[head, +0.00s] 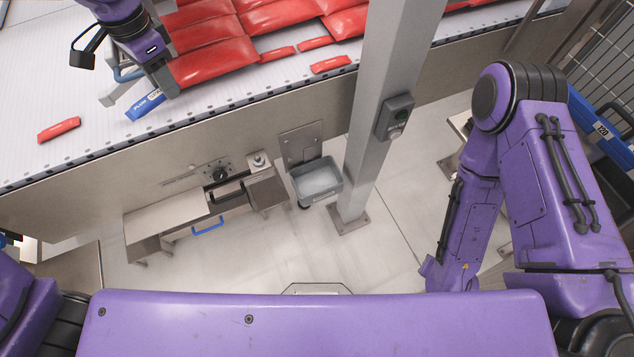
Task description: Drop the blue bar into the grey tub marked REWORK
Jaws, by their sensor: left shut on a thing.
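The blue bar (145,106), with white lettering, is at the top left, at the near side of the white conveyor belt. My left gripper (136,92) is shut on it; I cannot tell whether the bar still touches the belt. The gripper hides part of the bar. The grey tub (317,182) is an open-topped box on the outer side of the conveyor, below belt height, to the right of the bar. Its inside looks empty, and its marking is too small to read. My right arm stands at the right, but its gripper is out of view.
Several large red packs (213,64) and small red bars (331,64) lie on the belt (90,95). A grey post (385,90) with a switch box (395,117) rises right of the tub. A metal bench (175,222) stands left of the tub. A blue crate (600,125) is far right.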

